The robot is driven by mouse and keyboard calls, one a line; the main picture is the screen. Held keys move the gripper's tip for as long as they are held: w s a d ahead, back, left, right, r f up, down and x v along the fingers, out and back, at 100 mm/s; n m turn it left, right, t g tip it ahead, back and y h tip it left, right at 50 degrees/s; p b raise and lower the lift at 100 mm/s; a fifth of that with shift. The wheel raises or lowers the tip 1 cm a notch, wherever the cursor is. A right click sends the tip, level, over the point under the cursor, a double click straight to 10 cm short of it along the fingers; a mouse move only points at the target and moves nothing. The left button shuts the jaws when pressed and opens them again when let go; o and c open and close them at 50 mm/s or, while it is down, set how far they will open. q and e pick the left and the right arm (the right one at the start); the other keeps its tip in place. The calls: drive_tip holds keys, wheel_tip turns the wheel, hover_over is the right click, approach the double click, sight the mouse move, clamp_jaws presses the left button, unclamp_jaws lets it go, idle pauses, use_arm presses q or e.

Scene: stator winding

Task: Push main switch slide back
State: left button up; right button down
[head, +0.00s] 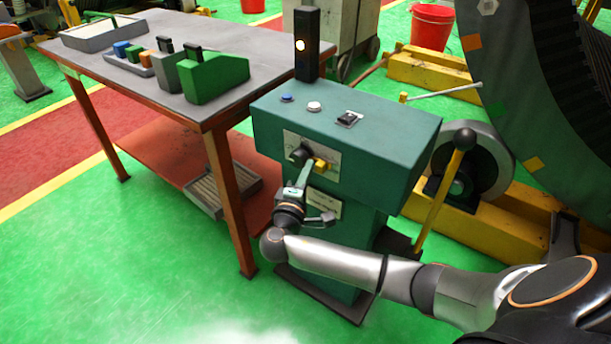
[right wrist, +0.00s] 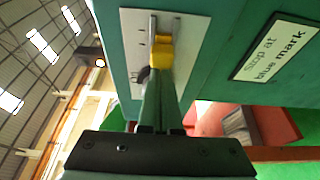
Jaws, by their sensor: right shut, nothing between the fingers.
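The main switch slide is a small yellow block (head: 321,165) on a pale plate (head: 328,152) on the front of the green control box (head: 345,125). In the right wrist view the yellow slide (right wrist: 162,48) sits in a slot of the plate (right wrist: 190,30). A black knob (head: 299,154) is beside it, partly hidden behind the fingers in the wrist view. My right gripper (head: 304,172) is shut and empty, its fingertips (right wrist: 160,78) pointing at the slide and at or very close to it. I cannot tell whether they touch. My left gripper is not in view.
A sign (right wrist: 275,48) reads "Stop at blue mark". A yellow lever (head: 440,195) stands right. A workbench (head: 130,85) stands left.

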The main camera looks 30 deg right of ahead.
drive_tip(key=shift+s, duration=0.1)
drive_tip(key=shift+s+d+p, duration=0.2)
drive_tip(key=shift+s+p, duration=0.2)
drive_tip(key=shift+s, duration=0.05)
drive_tip(key=shift+s+d+p, duration=0.2)
drive_tip(key=shift+s+p, duration=0.15)
drive_tip(key=shift+s, duration=0.1)
drive_tip(key=shift+f, duration=0.1)
